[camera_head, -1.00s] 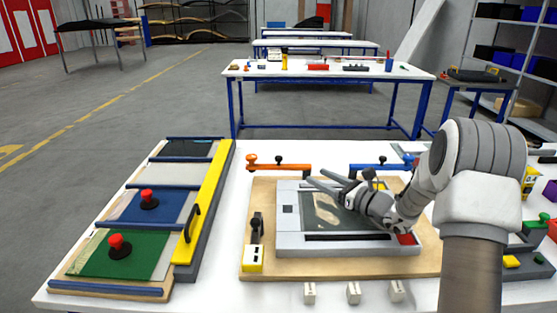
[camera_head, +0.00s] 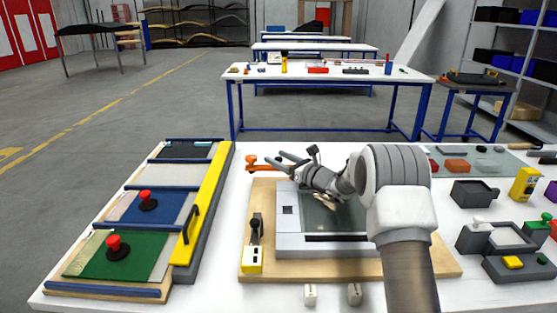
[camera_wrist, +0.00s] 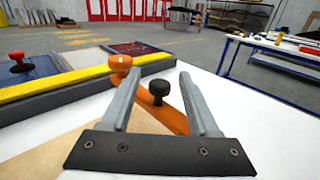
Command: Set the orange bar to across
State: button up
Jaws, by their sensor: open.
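The orange bar (camera_head: 265,168) lies at the back edge of the wooden board, running left to right in the head view, with a round orange knob at its left end. The wrist view shows the orange bar (camera_wrist: 167,112) between and beyond my fingers, with the orange knob (camera_wrist: 121,63) near the left fingertip and a black knob (camera_wrist: 159,89) between the fingers. My gripper (camera_head: 287,158) is open and empty, just above or beside the bar; contact cannot be told. In the head view my gripper and arm hide the bar's right part.
A grey framed panel (camera_head: 290,240) sits on the wooden board (camera_head: 265,190), below my arm. A panel rack with a yellow rail (camera_head: 205,200) stands at left. Small bins and blocks lie at right. White table is clear between rack and board.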

jog(key=shift+w+a, duration=0.1)
jog(key=shift+c, duration=0.2)
grip_shut()
dwell(1.3)
